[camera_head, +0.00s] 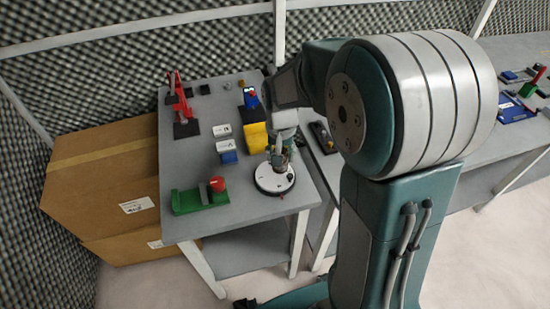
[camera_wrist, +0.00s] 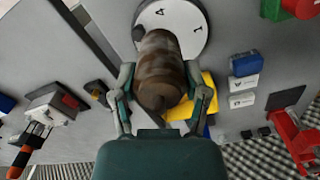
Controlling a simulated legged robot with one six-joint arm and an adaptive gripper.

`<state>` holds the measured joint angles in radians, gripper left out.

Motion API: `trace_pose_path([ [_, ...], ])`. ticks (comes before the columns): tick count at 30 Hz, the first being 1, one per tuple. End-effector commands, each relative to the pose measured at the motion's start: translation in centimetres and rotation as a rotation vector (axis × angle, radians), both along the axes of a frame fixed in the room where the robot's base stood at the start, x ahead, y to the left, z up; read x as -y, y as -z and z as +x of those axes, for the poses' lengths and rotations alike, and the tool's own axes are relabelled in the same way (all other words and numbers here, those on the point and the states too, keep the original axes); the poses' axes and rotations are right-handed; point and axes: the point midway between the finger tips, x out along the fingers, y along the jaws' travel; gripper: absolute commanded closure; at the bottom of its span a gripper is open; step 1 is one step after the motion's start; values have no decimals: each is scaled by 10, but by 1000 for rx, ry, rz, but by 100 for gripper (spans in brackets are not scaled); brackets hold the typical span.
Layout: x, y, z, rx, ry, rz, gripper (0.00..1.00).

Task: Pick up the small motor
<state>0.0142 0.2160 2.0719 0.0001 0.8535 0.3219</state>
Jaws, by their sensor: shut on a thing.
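The small motor (camera_wrist: 162,70), a brown, worn-looking cylinder, sits between the two fingers of my gripper (camera_wrist: 161,88) in the wrist view. The fingers close on it from both sides. In the head view, the motor (camera_head: 281,158) shows only as a small brownish patch, mostly hidden by my gripper (camera_head: 279,150). It is at the white round dial disc (camera_head: 268,184) near the table's front right. The disc (camera_wrist: 188,18) shows behind the motor in the wrist view, with numerals on it. I cannot tell whether the motor touches the disc.
The grey table (camera_head: 243,212) also holds a green block with a red knob (camera_head: 200,196), a yellow piece (camera_head: 254,137), blue and white boxes (camera_head: 227,151) and a red clamp-like piece (camera_head: 181,103). A cardboard box (camera_head: 105,180) stands left. Another table is at right.

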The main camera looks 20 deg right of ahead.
Motion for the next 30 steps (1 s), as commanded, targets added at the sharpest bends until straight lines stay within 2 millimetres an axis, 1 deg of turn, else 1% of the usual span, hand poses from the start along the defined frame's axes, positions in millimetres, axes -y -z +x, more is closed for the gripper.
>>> trace_pose_path([
  [1,2,-12,-8,6,1,0,100],
  [4,5,-31,-23,7,0,0,100],
  [9,13,-45,-60,5,2,-1,100],
  [15,20,-59,-91,3,1,0,100],
  [18,22,-63,-101,2,0,-1,100],
  [21,23,-65,-106,2,0,-1,100],
  [30,26,-66,-110,1,4,0,100],
])
